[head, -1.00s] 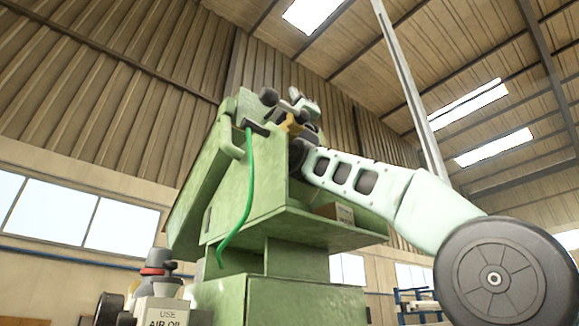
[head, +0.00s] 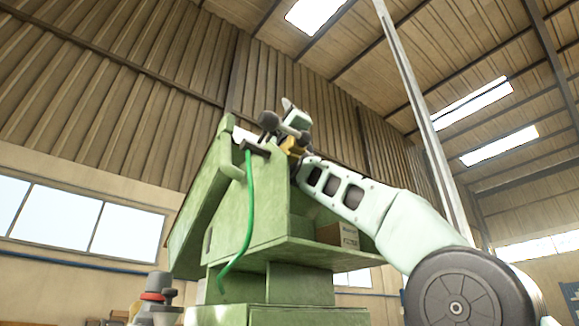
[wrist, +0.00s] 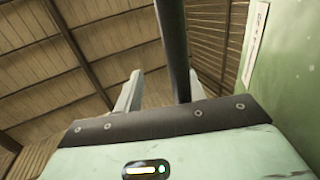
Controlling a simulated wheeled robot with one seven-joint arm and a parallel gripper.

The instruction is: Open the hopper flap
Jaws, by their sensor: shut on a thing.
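The green hopper (head: 262,215) stands in the middle of the head view, with a sloping green panel (head: 203,205) along its left side. I cannot tell for sure which panel is the flap. In the wrist view, my gripper (wrist: 162,85) has its two pale fingers on either side of a dark bar (wrist: 173,45), and is shut on it. A green panel (wrist: 285,75) with a white label rises close on the right. In the head view, my wrist is at the hopper's top; the fingertips and their grip cannot be made out there.
A green hose (head: 248,205) hangs down the hopper's front. A cardboard box (head: 337,236) sits on the side ledge at right. A grey and red item (head: 153,298) stands low at left. A tall pale post (head: 425,120) rises behind my arm. The air above is open.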

